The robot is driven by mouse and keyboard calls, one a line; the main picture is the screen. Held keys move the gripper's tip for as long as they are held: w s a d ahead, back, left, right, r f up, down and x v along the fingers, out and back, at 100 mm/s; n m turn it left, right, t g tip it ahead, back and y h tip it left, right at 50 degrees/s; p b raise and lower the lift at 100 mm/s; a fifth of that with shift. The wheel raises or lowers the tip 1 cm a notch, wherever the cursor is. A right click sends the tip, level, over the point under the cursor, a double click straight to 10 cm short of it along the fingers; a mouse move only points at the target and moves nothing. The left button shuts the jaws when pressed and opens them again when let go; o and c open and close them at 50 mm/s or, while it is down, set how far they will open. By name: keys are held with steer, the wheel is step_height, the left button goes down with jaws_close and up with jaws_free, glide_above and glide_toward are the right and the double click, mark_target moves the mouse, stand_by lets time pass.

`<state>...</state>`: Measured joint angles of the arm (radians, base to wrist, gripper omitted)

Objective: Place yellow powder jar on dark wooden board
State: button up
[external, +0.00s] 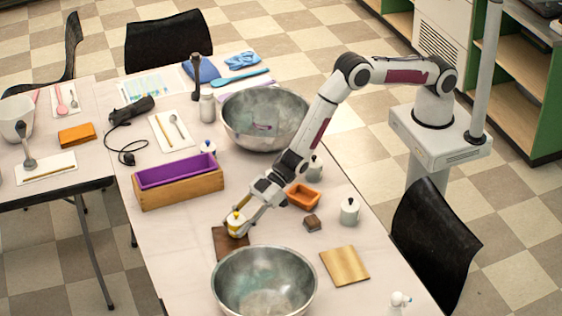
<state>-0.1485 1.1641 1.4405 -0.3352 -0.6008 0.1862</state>
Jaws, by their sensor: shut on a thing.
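The jar looks upright. I cannot tell whether its base touches the board or hangs just above it. The fingers and wrist hide part of the jar and the board's right side.
A metal bowl (264,286) stands just in front of the board, and another (262,120) stands farther back. A wooden box with a purple liner (179,185) is at the left. A light wooden board (345,265), an orange tray (303,196) and a white jar (350,211) are at the right.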

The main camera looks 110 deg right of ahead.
steer(key=o, duration=1.2)
steer(key=shift+f, duration=0.1)
steer(key=shift+s+d+r, duration=0.1)
steer(key=shift+s+r, duration=0.1)
steer(key=shift+r, duration=0.05)
steer(key=shift+v, duration=5.8)
